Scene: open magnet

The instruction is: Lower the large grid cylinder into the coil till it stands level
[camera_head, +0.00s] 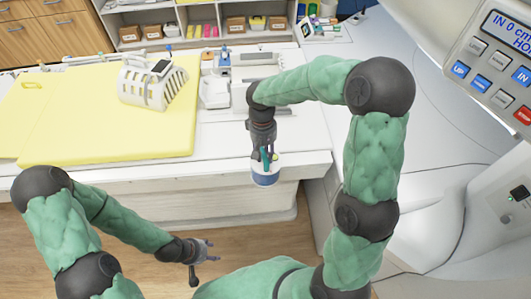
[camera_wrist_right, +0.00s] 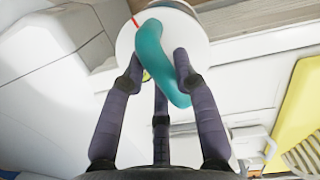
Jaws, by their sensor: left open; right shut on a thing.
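The large grid cylinder (camera_head: 265,176) is white and blue with a teal handle on top. My right gripper (camera_head: 264,155) is shut on the handle, and the cylinder hangs in front of the table edge, apart from the coil. In the right wrist view the three fingers (camera_wrist_right: 165,75) close around the curved teal handle (camera_wrist_right: 162,62) above the round white top (camera_wrist_right: 197,65). The coil (camera_head: 135,84) is a white barred cage on the yellow pad, left of the cylinder; its bars also show in the right wrist view (camera_wrist_right: 302,157). My left gripper (camera_head: 205,250) is open and empty over the floor.
The yellow pad (camera_head: 90,135) lies on the white patient table (camera_head: 225,143). White devices (camera_head: 214,92) stand between the coil and my right arm. Shelves with boxes (camera_head: 235,24) are behind. The scanner control panel (camera_head: 500,70) is at upper right.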

